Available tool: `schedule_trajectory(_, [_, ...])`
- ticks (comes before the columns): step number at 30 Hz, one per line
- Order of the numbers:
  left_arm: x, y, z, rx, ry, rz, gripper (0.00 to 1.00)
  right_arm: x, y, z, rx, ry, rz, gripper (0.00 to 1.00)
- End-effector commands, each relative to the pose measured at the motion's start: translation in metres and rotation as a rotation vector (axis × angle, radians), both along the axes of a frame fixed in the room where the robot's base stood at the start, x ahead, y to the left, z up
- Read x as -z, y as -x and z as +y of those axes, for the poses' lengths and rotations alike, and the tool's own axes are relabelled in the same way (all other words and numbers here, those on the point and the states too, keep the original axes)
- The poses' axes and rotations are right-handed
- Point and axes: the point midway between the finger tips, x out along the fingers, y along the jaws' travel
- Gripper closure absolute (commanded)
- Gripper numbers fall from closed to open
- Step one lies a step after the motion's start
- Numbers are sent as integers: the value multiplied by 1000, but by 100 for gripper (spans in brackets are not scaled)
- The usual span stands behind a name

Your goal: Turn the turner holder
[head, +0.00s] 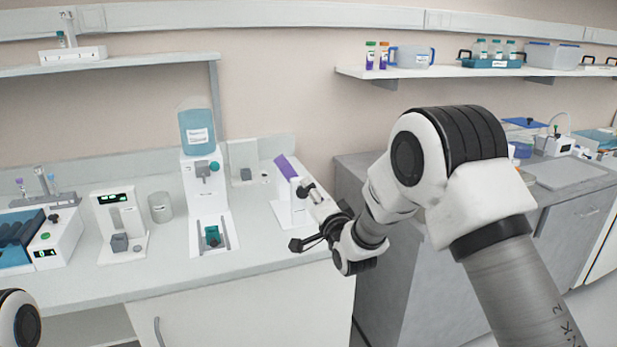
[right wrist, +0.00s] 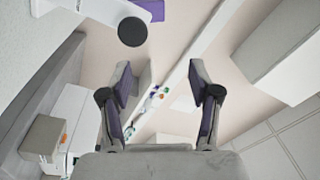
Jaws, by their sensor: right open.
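A white device with a purple slanted panel (head: 287,168) stands at the right end of the left bench. A short white arm with a dark round end (head: 305,189) sticks out from its front; this looks like the turner holder. In the right wrist view the dark round end (right wrist: 132,31) shows at upper left, outside the jaws. My right gripper (head: 316,238) is open and empty, just in front of and below the holder, and does not visibly touch it. It also shows in the right wrist view (right wrist: 165,88). My left gripper is out of the head view.
A dispenser with a blue bottle (head: 197,130) stands left of the device. A white unit with a green display (head: 118,222), a grey cup (head: 160,207) and a tube rack (head: 18,238) sit further left. A gap separates the bench from the grey counter (head: 565,208).

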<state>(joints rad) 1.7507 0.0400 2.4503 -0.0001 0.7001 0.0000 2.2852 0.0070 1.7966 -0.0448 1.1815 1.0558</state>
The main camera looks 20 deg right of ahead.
Motion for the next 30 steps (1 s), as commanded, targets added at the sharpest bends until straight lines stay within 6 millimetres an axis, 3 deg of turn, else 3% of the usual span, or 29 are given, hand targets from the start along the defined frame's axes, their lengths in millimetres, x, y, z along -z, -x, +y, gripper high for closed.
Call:
schedule_trajectory(1, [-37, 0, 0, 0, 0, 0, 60, -10, -3, -1, 1, 0, 27, 38])
schedule_trajectory(4, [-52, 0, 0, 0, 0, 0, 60, 13, -2, -1, 1, -1, 79, 38])
schedule_trajectory(8, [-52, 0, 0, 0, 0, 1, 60, 29, -6, -1, 1, -2, 100, 38])
schedule_trajectory(20, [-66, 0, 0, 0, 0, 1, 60, 30, -72, 1, 2, -2, 99, 38])
schedule_trajectory(29, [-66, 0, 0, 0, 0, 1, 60, 31, -78, 1, 1, -2, 100, 38])
schedule_trajectory(30, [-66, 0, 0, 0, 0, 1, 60, 31, -78, 2, 1, -2, 100, 48])
